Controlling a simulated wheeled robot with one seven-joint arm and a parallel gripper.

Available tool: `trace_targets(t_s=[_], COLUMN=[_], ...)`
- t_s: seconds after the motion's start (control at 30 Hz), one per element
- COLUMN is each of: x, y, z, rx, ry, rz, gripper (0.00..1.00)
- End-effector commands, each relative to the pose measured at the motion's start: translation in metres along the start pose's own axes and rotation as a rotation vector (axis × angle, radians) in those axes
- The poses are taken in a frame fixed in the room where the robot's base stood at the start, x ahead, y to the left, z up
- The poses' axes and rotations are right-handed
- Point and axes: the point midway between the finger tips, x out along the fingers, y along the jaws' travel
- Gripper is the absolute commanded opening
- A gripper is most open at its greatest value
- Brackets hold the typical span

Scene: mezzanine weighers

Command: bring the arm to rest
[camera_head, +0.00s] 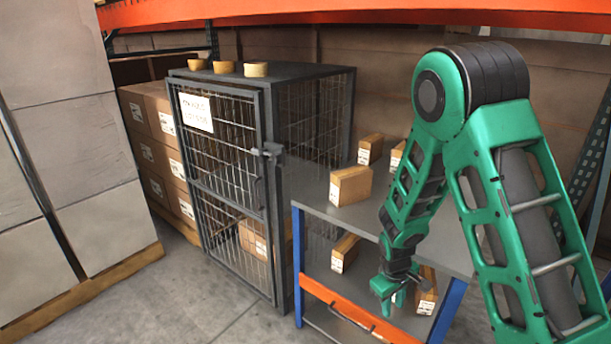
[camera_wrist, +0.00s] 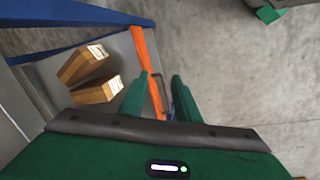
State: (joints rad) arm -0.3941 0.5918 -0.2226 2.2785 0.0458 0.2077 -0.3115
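My gripper (camera_head: 392,302) hangs at the end of my green arm, low by the front of a grey shelf unit (camera_head: 330,216). In the wrist view its two green fingers (camera_wrist: 162,90) stand apart with nothing between them. Behind the gap are the unit's orange front bar (camera_wrist: 146,62) and its dark handle. My arm is bent at a high elbow and reaches down across the right part of the unit. It hides part of the top and the lower shelf.
Cartons stand on the unit's top (camera_head: 349,186) and lower shelf (camera_head: 343,253). An orange beam (camera_head: 330,17) crosses above. Bare floor (camera_wrist: 235,75) lies in front.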

Motion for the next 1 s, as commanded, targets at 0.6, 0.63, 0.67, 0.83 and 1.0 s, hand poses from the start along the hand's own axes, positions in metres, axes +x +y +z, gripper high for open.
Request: trace_targets(t_s=[0.6, 0.63, 0.67, 0.83, 1.0], x=[-0.176, -0.183, -0.190, -0.224, -0.252], y=[0.090, 0.091, 0.091, 0.088, 0.074], z=[0.159, 0.168, 0.177, 0.230, 0.279], rx=[0.563, 0.589, 0.616, 0.764, 0.906], ry=[-0.062, -0.065, -0.068, -0.082, -0.092], rz=[-0.062, -0.066, -0.071, -0.097, -0.126], gripper=[0.29, 0.29, 0.29, 0.29, 0.29])
